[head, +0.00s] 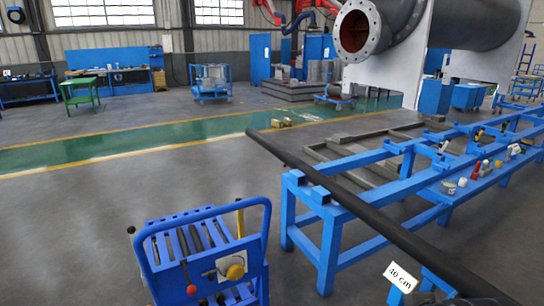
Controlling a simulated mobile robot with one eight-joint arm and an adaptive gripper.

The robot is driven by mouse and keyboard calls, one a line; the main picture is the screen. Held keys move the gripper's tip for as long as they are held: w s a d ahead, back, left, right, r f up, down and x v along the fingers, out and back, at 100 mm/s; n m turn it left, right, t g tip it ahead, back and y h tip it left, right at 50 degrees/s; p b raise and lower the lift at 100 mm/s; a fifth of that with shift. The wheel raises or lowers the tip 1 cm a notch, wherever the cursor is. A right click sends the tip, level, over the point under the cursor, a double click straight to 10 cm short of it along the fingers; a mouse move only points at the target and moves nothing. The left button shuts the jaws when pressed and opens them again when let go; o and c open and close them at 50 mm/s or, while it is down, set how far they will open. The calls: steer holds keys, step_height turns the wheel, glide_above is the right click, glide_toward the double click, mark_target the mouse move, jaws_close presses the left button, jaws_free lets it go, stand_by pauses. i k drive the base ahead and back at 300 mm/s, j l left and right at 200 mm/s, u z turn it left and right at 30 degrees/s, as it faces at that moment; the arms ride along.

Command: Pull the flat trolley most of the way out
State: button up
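A low blue wheeled trolley (211,95) stands in the left background on the grey floor, with a pale, see-through load on it. A blue cart (165,270) with a raised tubular handle and several dark bars in it stands in the left foreground. Its lower part is cut off by the picture's bottom edge. I cannot tell which of these, if either, is the flat trolley. My gripper is not in view, so its state and any hold do not show.
A long blue frame bench (345,208) fills the right side. A long dark pipe (345,199) lies across it, its far end sticking out left. A "40 cm" sign (401,277) is at bottom right. A large flanged shell (358,30) stands behind. The left middle floor is clear.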

mark_target(168, 283)
steer(key=k+j+u, duration=0.1)
steer(key=u, duration=0.95)
steer(key=k+j, duration=0.05)
